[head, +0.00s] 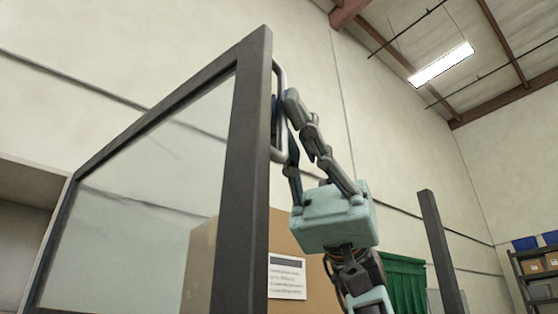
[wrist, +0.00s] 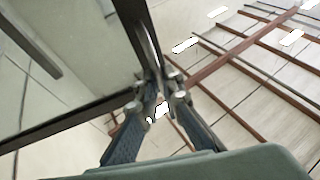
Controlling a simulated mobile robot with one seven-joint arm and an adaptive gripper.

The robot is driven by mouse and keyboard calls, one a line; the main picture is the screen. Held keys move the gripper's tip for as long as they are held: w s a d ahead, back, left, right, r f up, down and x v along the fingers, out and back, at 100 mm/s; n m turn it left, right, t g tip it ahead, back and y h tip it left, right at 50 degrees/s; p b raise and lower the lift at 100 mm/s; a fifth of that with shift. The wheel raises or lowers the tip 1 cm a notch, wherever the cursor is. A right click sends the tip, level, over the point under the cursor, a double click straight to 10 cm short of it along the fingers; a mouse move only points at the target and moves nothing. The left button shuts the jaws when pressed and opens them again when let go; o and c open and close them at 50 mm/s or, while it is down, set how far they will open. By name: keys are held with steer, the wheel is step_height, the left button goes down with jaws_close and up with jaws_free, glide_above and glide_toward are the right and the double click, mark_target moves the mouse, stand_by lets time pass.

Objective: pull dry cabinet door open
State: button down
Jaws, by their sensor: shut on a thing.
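The dry cabinet door (head: 248,160) is a large glass pane in a dark frame, seen at a steep angle in the head view. It also fills the upper left of the wrist view (wrist: 75,112). A metal bar handle (head: 279,70) is fixed on the door near its right edge, and it shows in the wrist view (wrist: 143,35). My gripper (head: 284,128) has its fingers closed around the handle bar; it also shows in the wrist view (wrist: 157,98). The fingers partly hide the bar. The cabinet body is not clearly visible, so I cannot tell how far the door stands open.
A dark upright post (head: 442,250) stands right of my arm. Behind are a brown panel with a white sign (head: 287,278), a green curtain (head: 403,280) and a shelf with boxes (head: 537,268). Space between the door and the post is occupied by my arm.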

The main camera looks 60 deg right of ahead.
steer(key=shift+d+r+n+g, duration=0.15)
steer(key=shift+d+n+g, duration=0.2)
steer(key=shift+d, duration=0.65)
steer(key=c, duration=2.1)
jaws_free()
steer(key=v, duration=1.2)
steer(key=shift+a, duration=0.1)
